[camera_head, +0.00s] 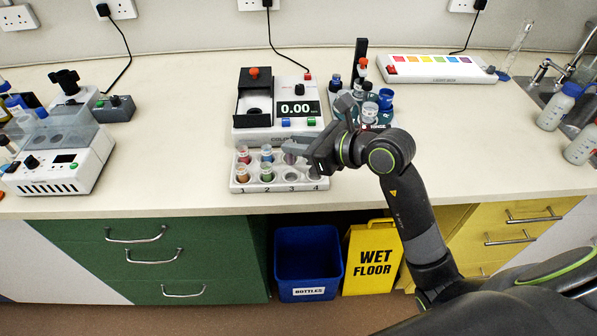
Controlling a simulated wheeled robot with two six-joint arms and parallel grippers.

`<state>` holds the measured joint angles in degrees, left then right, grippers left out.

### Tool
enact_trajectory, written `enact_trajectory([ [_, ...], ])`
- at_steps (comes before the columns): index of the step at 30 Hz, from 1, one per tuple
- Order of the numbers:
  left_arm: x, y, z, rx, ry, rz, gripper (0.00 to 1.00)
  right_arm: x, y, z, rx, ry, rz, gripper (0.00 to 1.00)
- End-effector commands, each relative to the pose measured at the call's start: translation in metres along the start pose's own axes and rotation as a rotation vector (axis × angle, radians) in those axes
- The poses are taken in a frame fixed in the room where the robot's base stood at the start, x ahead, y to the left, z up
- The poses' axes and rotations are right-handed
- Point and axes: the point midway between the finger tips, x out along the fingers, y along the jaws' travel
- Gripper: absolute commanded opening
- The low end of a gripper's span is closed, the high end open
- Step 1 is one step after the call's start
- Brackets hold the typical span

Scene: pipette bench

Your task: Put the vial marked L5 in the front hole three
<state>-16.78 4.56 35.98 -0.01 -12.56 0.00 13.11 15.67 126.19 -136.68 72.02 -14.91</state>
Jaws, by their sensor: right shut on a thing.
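The white rack (279,186) stands at the front of the bench, with front holes numbered 1 to 4. Vials stand at front hole one (243,174) and front hole two (267,173). Front hole three (291,177) looks empty. More vials stand in the back row at the left. My right gripper (296,147) is over the back right part of the rack, shut on a vial that its fingers mostly hide. I cannot read an L5 mark. My left gripper is not in view.
A holder with several bottles and vials (385,99) is close behind my right gripper. A centrifuge-like device (60,172) stands at the left. The bench (480,150) is clear to the right.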

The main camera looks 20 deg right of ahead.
Motion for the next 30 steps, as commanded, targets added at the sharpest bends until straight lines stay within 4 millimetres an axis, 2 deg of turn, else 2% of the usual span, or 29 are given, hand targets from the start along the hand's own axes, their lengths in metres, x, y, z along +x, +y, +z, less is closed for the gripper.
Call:
enact_trajectory([
  [13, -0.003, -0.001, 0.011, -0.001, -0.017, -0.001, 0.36, 0.021, 0.001, -0.05, 0.003, 0.0, 0.002, 0.0],
  [29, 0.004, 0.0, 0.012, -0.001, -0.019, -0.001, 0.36, 0.025, 0.001, -0.06, -0.002, -0.002, 0.001, 0.0],
  [30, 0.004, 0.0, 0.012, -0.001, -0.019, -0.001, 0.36, 0.025, 0.001, -0.059, -0.002, -0.002, 0.0, 0.24],
])
